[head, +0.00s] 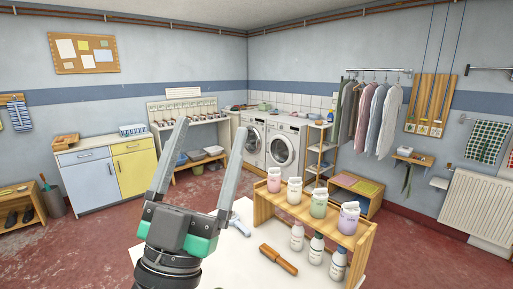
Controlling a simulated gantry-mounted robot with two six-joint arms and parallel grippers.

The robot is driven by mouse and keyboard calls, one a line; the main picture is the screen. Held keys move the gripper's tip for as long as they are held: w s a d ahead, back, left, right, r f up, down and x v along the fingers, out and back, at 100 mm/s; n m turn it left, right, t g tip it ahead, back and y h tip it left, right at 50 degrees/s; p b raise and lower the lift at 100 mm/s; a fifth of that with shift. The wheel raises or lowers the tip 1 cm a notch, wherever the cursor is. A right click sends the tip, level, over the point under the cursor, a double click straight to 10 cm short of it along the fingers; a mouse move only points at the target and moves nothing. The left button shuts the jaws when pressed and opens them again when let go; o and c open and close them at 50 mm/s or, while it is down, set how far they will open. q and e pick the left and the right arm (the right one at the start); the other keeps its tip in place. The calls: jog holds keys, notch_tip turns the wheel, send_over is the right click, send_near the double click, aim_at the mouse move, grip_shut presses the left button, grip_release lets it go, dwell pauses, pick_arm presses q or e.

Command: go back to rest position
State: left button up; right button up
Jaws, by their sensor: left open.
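My left gripper (205,165) shows in the head view, rising from the bottom left of centre. Its two long grey fingers point up and stand wide apart, with nothing between them. It is above the left part of a white table (245,272). My right gripper is not in view.
A wooden-handled brush (278,259) and a pale blue tool (240,224) lie on the table. Washing machines (285,147) stand far behind.

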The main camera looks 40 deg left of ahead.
pick_arm(q)
jog(key=d+r+m+h, duration=0.2)
jog(key=d+h, duration=0.7)
jog(key=h, duration=0.2)
jog(key=shift+s+r+t+h, duration=0.2)
jog(key=shift+s+t+h, duration=0.1)
jog(key=shift+h, duration=0.1)
jog(key=shift+a, duration=0.1)
